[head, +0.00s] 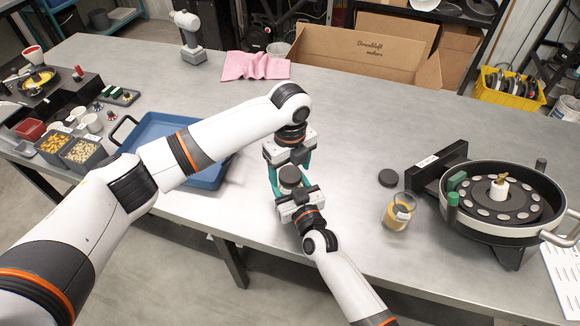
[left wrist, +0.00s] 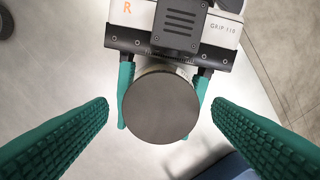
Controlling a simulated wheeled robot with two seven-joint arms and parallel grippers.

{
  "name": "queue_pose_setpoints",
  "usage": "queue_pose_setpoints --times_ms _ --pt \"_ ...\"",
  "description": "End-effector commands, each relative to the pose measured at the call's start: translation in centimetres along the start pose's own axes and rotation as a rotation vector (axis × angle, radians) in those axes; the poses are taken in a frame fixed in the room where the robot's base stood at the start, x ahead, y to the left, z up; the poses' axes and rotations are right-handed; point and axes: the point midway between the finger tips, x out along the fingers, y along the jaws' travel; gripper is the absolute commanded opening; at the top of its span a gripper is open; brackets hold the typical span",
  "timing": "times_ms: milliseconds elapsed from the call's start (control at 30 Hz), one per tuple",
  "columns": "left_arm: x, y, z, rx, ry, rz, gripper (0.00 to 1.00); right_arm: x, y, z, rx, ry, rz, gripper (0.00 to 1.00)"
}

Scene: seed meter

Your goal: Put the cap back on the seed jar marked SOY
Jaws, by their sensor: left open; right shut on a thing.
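My right gripper (head: 292,189) is shut on a jar (head: 290,187) and holds it above the table's front part. A dark round cap (left wrist: 161,106) covers the top of this jar; it also shows in the head view (head: 289,174). I cannot see whether it is fully seated. My left gripper (head: 289,168) is open, its teal fingers on either side of the cap and apart from it in the left wrist view. A glass jar (head: 398,212) with yellow contents and a white label stands at the right. A dark cap (head: 388,178) lies behind it. I cannot read any SOY marking.
The round seed meter (head: 503,195) stands at the right. A blue tray (head: 160,128) lies left, partly behind my left arm. A cardboard box (head: 355,55) and pink cloth (head: 255,66) are at the back. The table's middle back is clear.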

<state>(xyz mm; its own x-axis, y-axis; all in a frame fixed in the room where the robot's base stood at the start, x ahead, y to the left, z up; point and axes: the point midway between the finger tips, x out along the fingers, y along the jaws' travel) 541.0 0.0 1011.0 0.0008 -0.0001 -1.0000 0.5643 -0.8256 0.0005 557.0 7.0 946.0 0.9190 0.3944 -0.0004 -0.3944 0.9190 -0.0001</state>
Motion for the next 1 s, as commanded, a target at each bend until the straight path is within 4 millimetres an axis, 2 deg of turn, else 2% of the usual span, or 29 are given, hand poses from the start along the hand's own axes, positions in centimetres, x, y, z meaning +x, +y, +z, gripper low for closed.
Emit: queue_pose_setpoints --times_ms 133,233,500,700,1000 --pt "-0.6 0.1 0.0 0.000 0.000 0.002 0.74 0.0 0.0 0.0 0.000 0.000 0.000 0.00" --pt "-2.0 0.1 0.0 0.000 0.001 0.002 0.74 0.0 0.0 0.0 0.000 0.000 0.000 0.00" --pt "-7.7 0.1 0.0 0.001 0.002 0.003 0.74 0.0 0.0 0.0 0.000 0.000 0.000 0.00" --pt "-10.9 0.1 0.0 0.000 0.001 0.002 0.74 0.0 0.0 0.0 0.000 0.000 0.000 0.00" --pt "-12.0 0.0 0.0 0.000 -0.001 0.000 0.74 0.0 0.0 0.0 0.000 -0.001 0.000 0.00"
